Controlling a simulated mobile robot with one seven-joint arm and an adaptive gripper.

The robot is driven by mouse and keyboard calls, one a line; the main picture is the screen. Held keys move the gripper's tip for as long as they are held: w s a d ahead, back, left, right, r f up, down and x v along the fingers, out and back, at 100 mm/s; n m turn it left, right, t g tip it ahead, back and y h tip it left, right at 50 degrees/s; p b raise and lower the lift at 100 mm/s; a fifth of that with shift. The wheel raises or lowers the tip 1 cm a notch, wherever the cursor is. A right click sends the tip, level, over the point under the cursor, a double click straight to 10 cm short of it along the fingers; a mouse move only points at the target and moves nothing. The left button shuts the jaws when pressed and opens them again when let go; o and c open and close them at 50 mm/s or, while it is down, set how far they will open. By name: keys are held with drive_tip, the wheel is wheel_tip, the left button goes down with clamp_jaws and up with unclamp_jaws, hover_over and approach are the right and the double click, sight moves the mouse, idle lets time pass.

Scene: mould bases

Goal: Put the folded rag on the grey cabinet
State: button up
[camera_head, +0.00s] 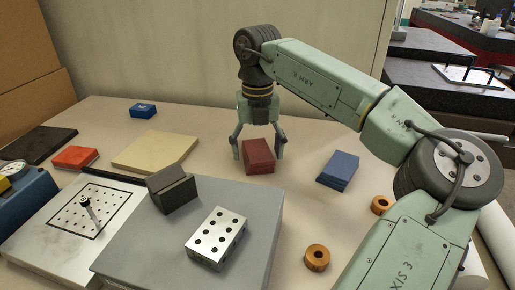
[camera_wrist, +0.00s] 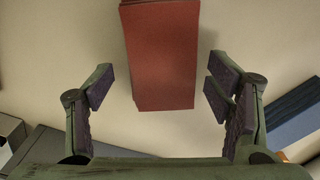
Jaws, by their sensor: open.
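A dull red block-shaped piece (camera_head: 258,157) lies on the table between the fingers of my gripper (camera_head: 258,150). In the wrist view the red piece (camera_wrist: 162,60) sits between and beyond the open fingers (camera_wrist: 160,95), with a gap on each side. A blue layered piece (camera_head: 338,170) lies to the right; its edge shows in the wrist view (camera_wrist: 295,112). I cannot tell for sure which of the two is the folded rag. The grey cabinet (camera_head: 262,205) stands at the front, its flat top partly covered.
On the cabinet stand a silver block with holes (camera_head: 217,236) and a dark grey block (camera_head: 172,190); its right and back top is bare. Two orange rings (camera_head: 317,257) lie right of it. A tan plate (camera_head: 155,150), a red box (camera_head: 75,157) and a perforated plate (camera_head: 60,235) lie left.

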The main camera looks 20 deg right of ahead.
sight(258, 152)
wheel_tip(258, 152, up, 12)
drive_tip(key=shift+r+b, duration=0.2)
drive_tip(key=shift+b, duration=0.15)
idle(0.4)
